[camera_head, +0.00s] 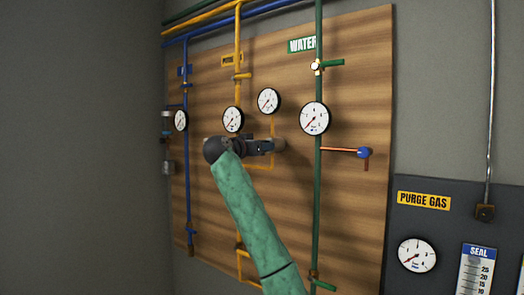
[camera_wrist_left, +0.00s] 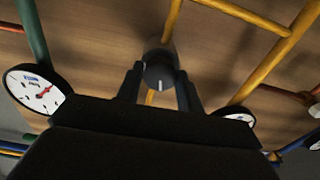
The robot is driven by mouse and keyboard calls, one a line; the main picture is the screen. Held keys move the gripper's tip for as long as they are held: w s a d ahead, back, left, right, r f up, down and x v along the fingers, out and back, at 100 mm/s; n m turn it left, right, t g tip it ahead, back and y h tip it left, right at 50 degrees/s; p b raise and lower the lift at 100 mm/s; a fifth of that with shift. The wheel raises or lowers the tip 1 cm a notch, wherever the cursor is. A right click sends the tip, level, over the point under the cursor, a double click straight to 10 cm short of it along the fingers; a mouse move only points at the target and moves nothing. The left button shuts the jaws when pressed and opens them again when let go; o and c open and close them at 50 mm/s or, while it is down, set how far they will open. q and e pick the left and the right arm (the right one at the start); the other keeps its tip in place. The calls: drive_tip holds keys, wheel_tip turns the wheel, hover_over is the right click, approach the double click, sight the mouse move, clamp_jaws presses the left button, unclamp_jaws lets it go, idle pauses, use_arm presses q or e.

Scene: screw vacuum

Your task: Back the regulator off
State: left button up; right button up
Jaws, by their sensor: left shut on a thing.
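The regulator knob (camera_wrist_left: 159,70) is dark and round with a white index mark, seen between my fingers in the left wrist view. It sits on the yellow line of the wooden panel. My left gripper (camera_head: 272,146) reaches the panel from the left and is shut on the knob; its two fingers (camera_wrist_left: 160,88) stand on either side of it. In the head view the gripper hides most of the knob. A white gauge (camera_head: 268,101) is just above the gripper, and another gauge (camera_head: 233,119) is to its upper left. My right gripper is not in view.
A green WATER pipe (camera_head: 318,200) with a large gauge (camera_head: 314,118) runs right of the gripper. A blue-knobbed red-orange branch (camera_head: 364,152) sticks out farther right. A blue pipe (camera_head: 187,200) runs at left. A dark PURGE GAS panel (camera_head: 450,225) stands at lower right.

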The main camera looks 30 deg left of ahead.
use_arm(q)
drive_tip(key=n+b, duration=0.6)
drive_tip(key=n, duration=0.8)
drive_tip(key=shift+f+n, duration=0.1)
drive_tip(key=shift+n, duration=0.3)
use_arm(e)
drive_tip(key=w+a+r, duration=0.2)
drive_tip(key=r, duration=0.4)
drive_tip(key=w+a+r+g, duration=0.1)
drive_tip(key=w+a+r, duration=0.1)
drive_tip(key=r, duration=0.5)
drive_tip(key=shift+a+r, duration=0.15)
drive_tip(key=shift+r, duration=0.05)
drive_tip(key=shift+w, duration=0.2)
use_arm(q)
drive_tip(key=o, duration=1)
drive_tip(key=shift+a, duration=0.1)
drive_tip(key=shift+s, duration=0.15)
